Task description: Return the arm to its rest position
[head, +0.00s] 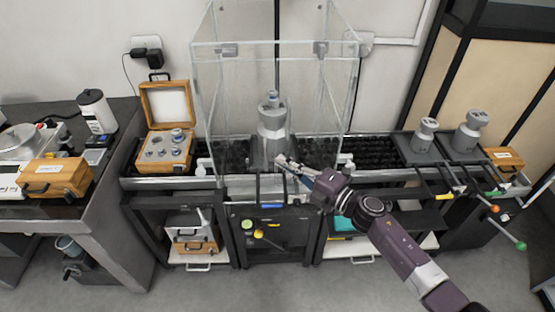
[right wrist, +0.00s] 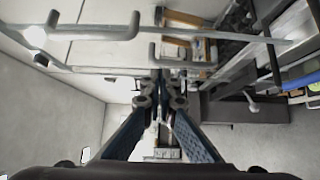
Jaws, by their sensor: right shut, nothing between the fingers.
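My right arm comes in from the lower right in the head view. Its right gripper (head: 284,162) is shut and empty, just in front of the glass weighing enclosure (head: 345,95). A large metal weight (head: 272,128) stands upright inside the enclosure, with a smaller weight (head: 271,98) on top; the gripper is apart from it. In the right wrist view the right gripper (right wrist: 160,85) shows with its fingertips together, close to metal bars with bent handles (right wrist: 95,32). My left gripper is not in view.
An open wooden box of weights (head: 167,147) sits left of the enclosure. Two metal weights (head: 424,136) (head: 468,132) and a small wooden case (head: 503,159) stand at right. A left table (head: 110,165) holds balances and a wooden case (head: 58,180). Floor in front is clear.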

